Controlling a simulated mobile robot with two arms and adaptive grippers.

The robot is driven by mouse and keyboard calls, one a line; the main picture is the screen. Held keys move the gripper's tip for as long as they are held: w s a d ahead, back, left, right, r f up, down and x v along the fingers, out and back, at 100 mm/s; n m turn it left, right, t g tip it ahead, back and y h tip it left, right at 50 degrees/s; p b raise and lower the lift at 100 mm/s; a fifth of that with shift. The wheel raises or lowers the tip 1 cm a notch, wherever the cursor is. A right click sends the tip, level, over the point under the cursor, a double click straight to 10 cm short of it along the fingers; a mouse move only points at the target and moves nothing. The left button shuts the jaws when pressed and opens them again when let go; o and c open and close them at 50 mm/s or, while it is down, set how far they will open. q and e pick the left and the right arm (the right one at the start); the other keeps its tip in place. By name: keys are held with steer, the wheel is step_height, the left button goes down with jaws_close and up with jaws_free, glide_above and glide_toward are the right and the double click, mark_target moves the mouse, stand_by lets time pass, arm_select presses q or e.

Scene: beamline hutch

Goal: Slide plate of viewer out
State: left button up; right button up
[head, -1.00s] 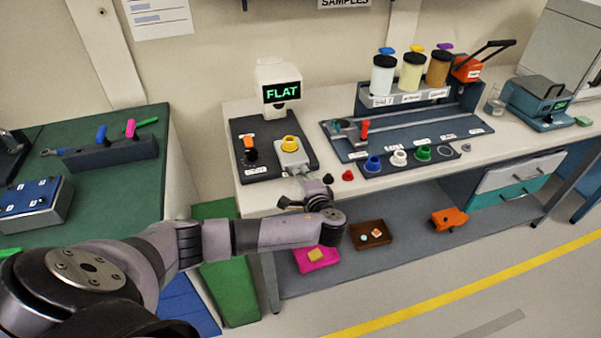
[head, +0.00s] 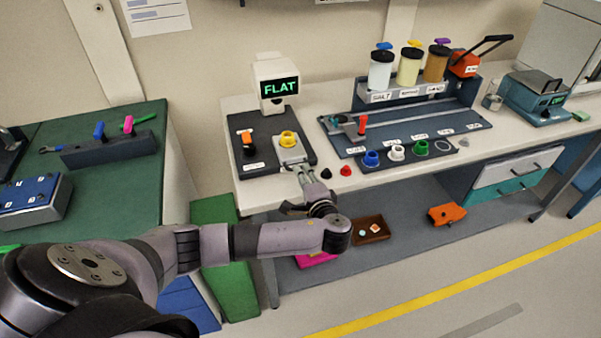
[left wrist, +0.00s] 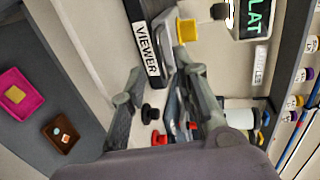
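The viewer has a dark base (head: 244,172) and a white head whose screen (head: 279,88) reads FLAT. My left gripper (head: 302,170) is at the plate's front edge. In the left wrist view its fingers (left wrist: 165,74) stand apart, with nothing visibly clamped between them. Contact with the plate is unclear. My right gripper is out of view.
Black (head: 326,173) and red (head: 346,171) knobs stand on the bench right of my gripper. A tray of coloured rings (head: 409,153) and a blue rail board (head: 433,123) lie further right. A shelf below holds a brown box (head: 370,229). Open floor lies in front.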

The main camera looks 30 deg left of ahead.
arm_select(q)
steer(key=v, duration=0.8)
steer(key=shift+s+d, duration=0.25)
steer(key=s+f+g+h, duration=0.2)
steer(key=s+f, duration=0.2)
steer(key=f, duration=0.7)
steer(key=s+f+g+h, duration=0.2)
steer(key=s+f+h, duration=0.15)
steer(key=f, duration=0.75)
steer(key=s+f+g+h, duration=0.2)
steer(key=s+f, duration=0.2)
steer(key=f, duration=0.8)
steer(key=s+d+f+n+g+h, duration=0.1)
steer(key=s+f, duration=0.4)
steer(key=s, duration=0.6)
steer(key=s+d+f+n+g+h, duration=0.1)
steer(key=s+f+n+h, duration=0.1)
steer(key=s+f, duration=0.4)
steer(key=s+d+f+n+h, duration=0.1)
steer(key=s+f, duration=0.4)
steer(key=s, duration=1.1)
steer(key=shift+d+f+n+g, duration=0.2)
steer(key=shift+n+g, duration=0.2)
steer(key=shift+n, duration=0.5)
